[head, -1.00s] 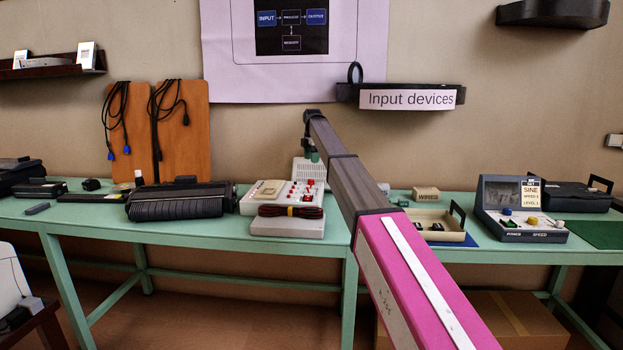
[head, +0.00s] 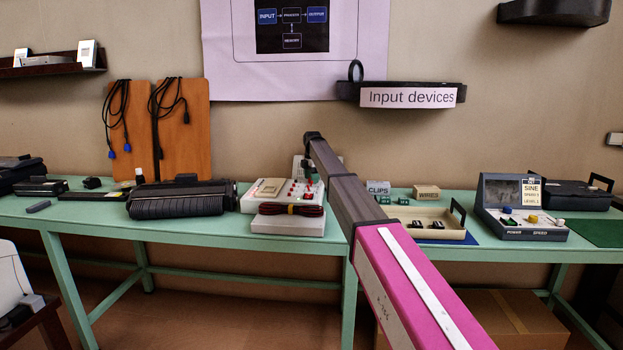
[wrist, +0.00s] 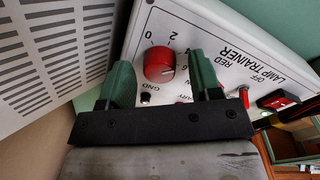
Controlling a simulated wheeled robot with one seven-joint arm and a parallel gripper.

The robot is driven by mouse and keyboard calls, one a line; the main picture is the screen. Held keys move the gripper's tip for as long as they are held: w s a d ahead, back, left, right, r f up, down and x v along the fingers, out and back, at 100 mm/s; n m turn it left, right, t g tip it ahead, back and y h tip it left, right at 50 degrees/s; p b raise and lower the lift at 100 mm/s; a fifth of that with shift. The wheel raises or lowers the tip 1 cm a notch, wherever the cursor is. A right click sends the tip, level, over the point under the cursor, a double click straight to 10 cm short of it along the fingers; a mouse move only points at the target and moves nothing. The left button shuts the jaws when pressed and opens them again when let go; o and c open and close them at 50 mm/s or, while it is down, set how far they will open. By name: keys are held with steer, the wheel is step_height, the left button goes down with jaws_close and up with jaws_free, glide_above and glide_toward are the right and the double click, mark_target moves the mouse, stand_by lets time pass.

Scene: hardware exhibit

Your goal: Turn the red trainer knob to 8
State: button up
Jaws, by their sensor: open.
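The lamp trainer (head: 257,203) is a pale panel box on the green table, with red parts on its top in the head view. In the wrist view its face (wrist: 225,50) reads "RED LAMP TRAINER". The red knob (wrist: 159,66) sits beside a printed scale, with 0, 2 and 6 legible. A pale mark shows on the knob, but I cannot tell which number it points to. My gripper (wrist: 160,60) is open, its green fingers on either side of the knob; contact is unclear. In the head view my gripper (head: 308,168) is over the trainer, partly hidden by my arm.
A red switch (wrist: 277,100) is beside the knob on the panel. A bundle of dark cable (head: 290,209) lies at the trainer's front. A black roller device (head: 180,201) stands left; a tray (head: 455,238) and a sine unit (head: 497,190) stand right. A grilled pale panel (wrist: 55,50) is close by.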

steer(key=c, duration=0.9)
steer(key=shift+c, duration=0.2)
steer(key=shift+m, duration=0.4)
steer(key=m, duration=0.8)
steer(key=shift+m+h, duration=0.3)
steer(key=m, duration=0.8)
steer(key=shift+m, duration=0.4)
